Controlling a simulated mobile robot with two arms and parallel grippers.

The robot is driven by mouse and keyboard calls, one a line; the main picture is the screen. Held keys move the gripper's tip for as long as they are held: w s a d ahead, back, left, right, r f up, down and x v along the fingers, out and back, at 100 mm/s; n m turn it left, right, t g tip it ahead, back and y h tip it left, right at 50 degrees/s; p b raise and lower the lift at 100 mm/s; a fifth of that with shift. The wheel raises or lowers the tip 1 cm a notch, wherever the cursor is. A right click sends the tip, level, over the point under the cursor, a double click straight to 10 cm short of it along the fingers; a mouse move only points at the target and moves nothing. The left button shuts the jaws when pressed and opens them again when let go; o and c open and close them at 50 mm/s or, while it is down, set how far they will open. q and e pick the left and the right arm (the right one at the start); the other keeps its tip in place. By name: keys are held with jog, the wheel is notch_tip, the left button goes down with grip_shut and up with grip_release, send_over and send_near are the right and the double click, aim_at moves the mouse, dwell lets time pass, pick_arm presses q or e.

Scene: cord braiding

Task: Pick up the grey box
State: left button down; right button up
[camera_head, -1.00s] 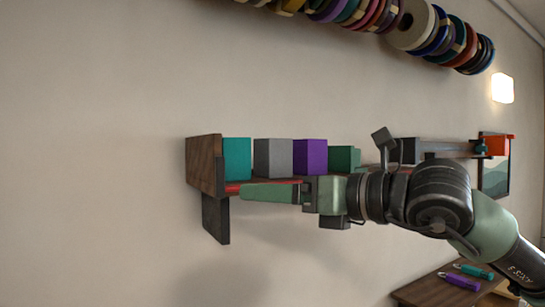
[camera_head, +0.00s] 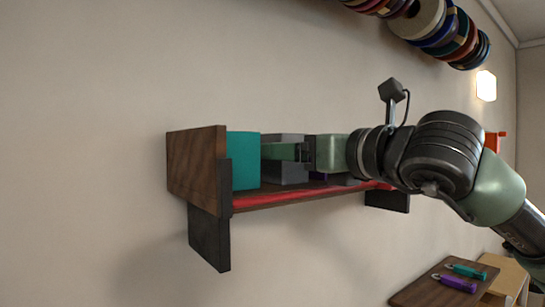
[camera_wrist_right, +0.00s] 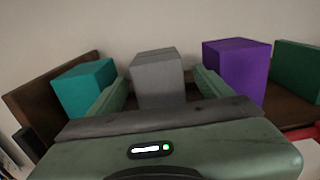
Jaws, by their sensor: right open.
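The grey box (camera_head: 285,174) stands on a wooden wall shelf (camera_head: 198,168), just right of a teal box (camera_head: 244,160). In the head view my right gripper (camera_head: 280,152) crosses in front of it and hides its middle. In the right wrist view the grey box (camera_wrist_right: 158,80) stands upright between the two green fingers of my open right gripper (camera_wrist_right: 160,94). One finger is on each side, with a gap on the right; contact on the left cannot be told. My left gripper is not in view.
A purple box (camera_wrist_right: 235,70) stands right of the right finger, with a dark green box (camera_wrist_right: 297,72) beyond it. The teal box (camera_wrist_right: 84,88) is close to the left finger. Spools (camera_head: 430,28) hang above. A table (camera_head: 430,288) holds two small tools.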

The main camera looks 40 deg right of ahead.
jog(key=shift+w+r+p, duration=0.25)
jog(key=shift+w+p, duration=0.8)
jog(key=shift+w, duration=0.1)
jog(key=w+p, duration=0.1)
jog(key=w, duration=0.1)
jog(key=w+p, duration=0.1)
jog(key=shift+w+d+f+p, duration=0.1)
jog(key=shift+w+d+p, duration=0.2)
jog(key=shift+p, duration=0.05)
jog(key=shift+w+f, duration=0.15)
jog(key=shift+w, duration=0.3)
jog(key=c, duration=1.7)
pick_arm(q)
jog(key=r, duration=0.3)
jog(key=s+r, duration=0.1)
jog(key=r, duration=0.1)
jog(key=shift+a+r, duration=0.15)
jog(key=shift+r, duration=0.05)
